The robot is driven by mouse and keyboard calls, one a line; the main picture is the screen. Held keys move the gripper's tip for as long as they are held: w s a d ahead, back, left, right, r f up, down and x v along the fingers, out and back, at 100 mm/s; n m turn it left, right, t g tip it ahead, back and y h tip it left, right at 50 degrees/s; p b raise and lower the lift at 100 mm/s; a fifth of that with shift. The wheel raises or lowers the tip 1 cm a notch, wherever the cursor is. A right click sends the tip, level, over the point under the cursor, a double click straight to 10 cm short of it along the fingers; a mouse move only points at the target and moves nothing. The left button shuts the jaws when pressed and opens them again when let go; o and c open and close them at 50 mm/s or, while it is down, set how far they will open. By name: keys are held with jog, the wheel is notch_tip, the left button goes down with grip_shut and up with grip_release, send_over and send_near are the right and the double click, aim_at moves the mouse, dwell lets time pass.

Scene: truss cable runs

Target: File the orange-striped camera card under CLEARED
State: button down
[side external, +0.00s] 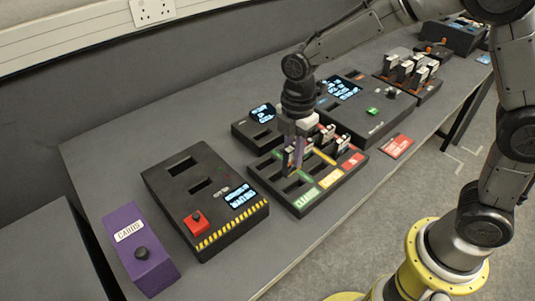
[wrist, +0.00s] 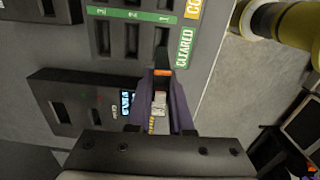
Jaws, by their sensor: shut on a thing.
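My gripper (wrist: 160,118) is shut on the orange-striped camera card (wrist: 162,73), a dark card with an orange band and a pale label, between its purple fingers. In the side view my gripper (side external: 293,158) points down over the near-left part of the sorting rack (side external: 313,205). In the wrist view the card's dark end is at the near end of the green CLEARED row (wrist: 185,47), by the slot nearest the label. I cannot tell whether it has entered a slot. The other visible CLEARED slots look empty. The fingers hide most of the card in the side view.
Other cards (side external: 327,134) stand in the rack behind my gripper. A black box with a red button (side external: 197,222) and a purple CARDS box (side external: 138,248) stand to the left. A red card or plate (side external: 397,146) lies right of the rack. Another card holder (side external: 410,72) stands farther back.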

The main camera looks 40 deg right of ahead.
jog(key=shift+d+f, duration=0.1)
jog(key=shift+d, duration=0.55)
jog(key=shift+f, duration=2.9)
jog(key=shift+f, duration=1.7)
dwell(0.4)
jog(key=shift+c, duration=2.1)
grip_release()
jog(key=shift+r, duration=3.75)
